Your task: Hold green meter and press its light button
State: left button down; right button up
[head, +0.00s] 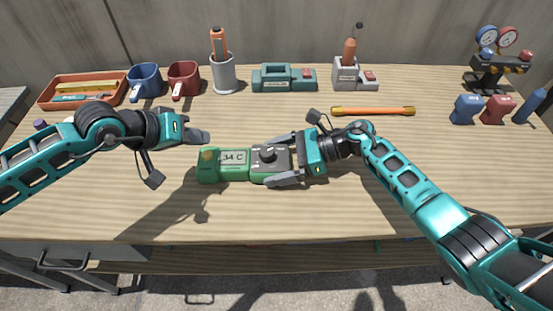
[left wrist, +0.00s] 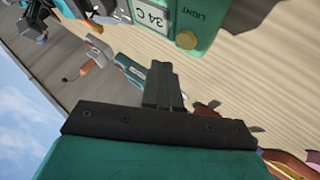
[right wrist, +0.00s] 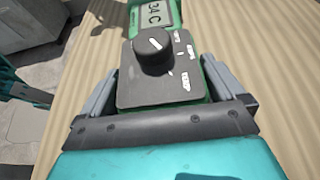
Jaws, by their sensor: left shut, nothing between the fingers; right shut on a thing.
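The green meter (head: 235,166) has a screen reading 34 C, a grey panel with a black dial (right wrist: 153,50), and a round yellowish light button (left wrist: 187,39) labelled LIGHT at its left end. My right gripper (head: 280,160) is shut on the meter's dial end, one finger on each side, as the right wrist view shows too. My left gripper (head: 203,137) is shut and empty, just above and behind the button end of the meter. In the left wrist view its closed fingers (left wrist: 163,75) appear apart from the button.
Behind stand an orange tray (head: 80,90), blue mug (head: 145,80), red mug (head: 183,79), grey cup with orange tool (head: 222,75), teal case (head: 284,78) and grey stand (head: 350,75). An orange bar (head: 373,111) lies right of centre. The table front is clear.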

aim_at(218, 149)
pick_arm(q)
jog(key=shift+f, duration=1.15)
dwell(1.2)
jog(key=shift+f, duration=0.5)
dwell(0.3)
jog(key=shift+r, duration=0.5)
jog(key=shift+r, duration=3.05)
